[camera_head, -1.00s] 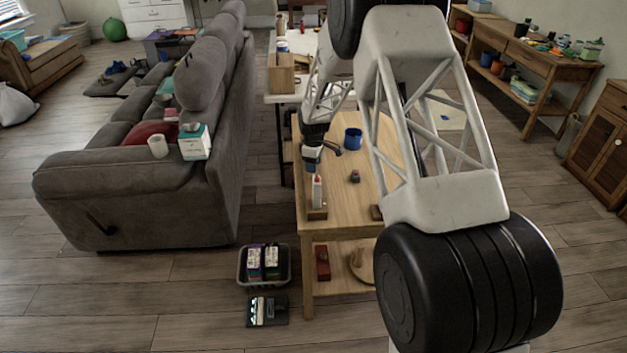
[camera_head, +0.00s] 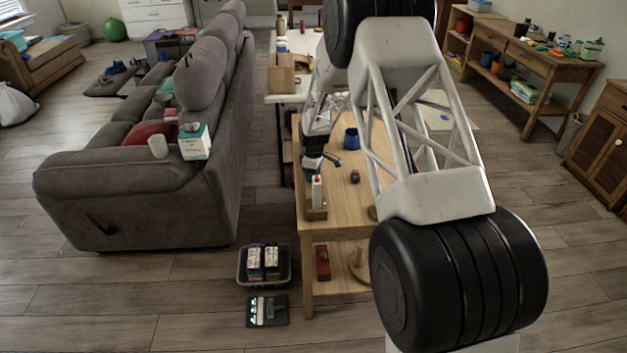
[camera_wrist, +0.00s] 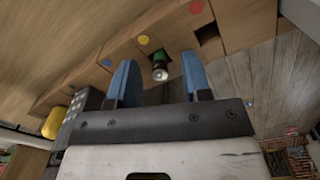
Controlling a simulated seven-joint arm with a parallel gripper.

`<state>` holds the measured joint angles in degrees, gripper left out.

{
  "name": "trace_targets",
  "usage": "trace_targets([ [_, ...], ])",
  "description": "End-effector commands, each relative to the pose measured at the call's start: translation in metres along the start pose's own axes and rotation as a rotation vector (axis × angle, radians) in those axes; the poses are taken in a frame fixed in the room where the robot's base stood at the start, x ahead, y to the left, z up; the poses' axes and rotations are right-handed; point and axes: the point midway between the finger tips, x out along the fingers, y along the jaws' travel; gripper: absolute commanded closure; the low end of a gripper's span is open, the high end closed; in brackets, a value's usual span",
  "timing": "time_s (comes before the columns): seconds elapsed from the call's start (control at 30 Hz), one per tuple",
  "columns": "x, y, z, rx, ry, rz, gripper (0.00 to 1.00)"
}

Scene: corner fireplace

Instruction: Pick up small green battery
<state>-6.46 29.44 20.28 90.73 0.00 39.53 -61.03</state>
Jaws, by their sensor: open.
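A small battery (camera_wrist: 160,70) with a green body and a bright silver end shows in the wrist view. It lies between the blue fingertips of my gripper (camera_wrist: 157,60), with a gap on both sides. It sits at a wooden block (camera_wrist: 120,50) marked with coloured dots. My gripper is open and holds nothing. In the head view my gripper (camera_head: 321,163) is low over the wooden table (camera_head: 335,212), near its left edge. I cannot make out the battery in the head view.
A white and red bottle-like item (camera_head: 317,190) stands near my gripper on the table. A blue mug (camera_head: 351,138) and a small dark red item (camera_head: 355,176) are to the right. A yellow object (camera_wrist: 54,122) shows at left in the wrist view. The grey sofa (camera_head: 140,205) is left of the table.

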Motion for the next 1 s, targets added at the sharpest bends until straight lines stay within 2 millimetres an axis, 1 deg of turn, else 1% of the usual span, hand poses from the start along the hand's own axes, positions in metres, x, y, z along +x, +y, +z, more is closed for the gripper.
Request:
trace_targets([
  [0.03,0.000,0.000,0.000,0.000,0.000,0.000,0.55],
  [0.07,0.000,0.000,0.000,0.000,0.000,0.000,0.58],
  [0.33,0.000,0.000,0.000,0.000,0.000,0.000,1.00],
  [0.6,0.000,0.000,0.000,0.000,0.000,0.000,1.00],
  [0.73,-0.004,0.000,0.000,0.000,0.000,0.000,1.00],
  [0.87,-0.012,0.000,0.000,0.000,0.000,0.000,1.00],
  [1.0,-0.029,0.000,0.000,0.000,0.001,0.002,1.00],
])
